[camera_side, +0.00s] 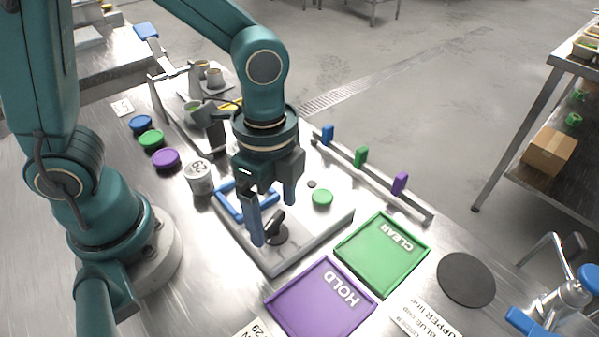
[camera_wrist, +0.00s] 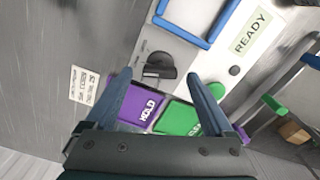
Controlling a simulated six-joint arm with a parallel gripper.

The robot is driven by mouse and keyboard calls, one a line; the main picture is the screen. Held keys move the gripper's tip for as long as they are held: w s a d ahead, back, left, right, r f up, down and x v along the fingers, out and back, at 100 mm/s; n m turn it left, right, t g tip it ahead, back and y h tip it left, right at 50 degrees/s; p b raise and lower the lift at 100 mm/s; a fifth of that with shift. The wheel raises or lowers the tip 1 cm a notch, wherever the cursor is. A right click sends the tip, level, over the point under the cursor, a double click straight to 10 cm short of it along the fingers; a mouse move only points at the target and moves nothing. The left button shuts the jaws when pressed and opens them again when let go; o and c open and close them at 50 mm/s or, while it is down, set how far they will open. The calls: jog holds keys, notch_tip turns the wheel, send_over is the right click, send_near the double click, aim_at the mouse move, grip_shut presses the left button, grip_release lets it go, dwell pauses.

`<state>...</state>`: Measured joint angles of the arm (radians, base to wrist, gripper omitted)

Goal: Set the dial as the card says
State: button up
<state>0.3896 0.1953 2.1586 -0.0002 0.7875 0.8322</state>
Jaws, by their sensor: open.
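The dial, a black knob (camera_side: 277,232) with a raised lever-like grip, sits on a pale machine panel (camera_side: 303,248). It also shows in the wrist view (camera_wrist: 160,66). My gripper (camera_side: 274,222) is open, with its two blue fingers pointing down above the dial, one on either side in the picture. In the wrist view the fingertips (camera_wrist: 160,76) frame the dial; I cannot tell whether they touch it. A white printed card (camera_side: 427,314) at the front right reads "UPPER line" and "BLUE", partly cut off. Another card (camera_side: 257,330) is cut off at the bottom edge.
A green button (camera_side: 322,198) and a blue frame (camera_side: 232,208) are on the panel. Purple HOLD (camera_side: 322,303) and green CLEAR (camera_side: 382,253) trays lie in front. A rail with colored tabs (camera_side: 372,172) runs behind. A READY label (camera_wrist: 250,32) shows.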

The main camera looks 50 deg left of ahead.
aim_at(274, 218)
jog(key=shift+r, duration=2.15)
jog(key=shift+a+r, duration=0.1)
jog(key=s+a+r+n+t, duration=0.3)
jog(key=a+r+n+t, duration=0.2)
jog(key=n, duration=0.9)
jog(key=a, duration=0.3)
jog(key=shift+r+t, duration=0.15)
jog(key=shift+t, duration=0.15)
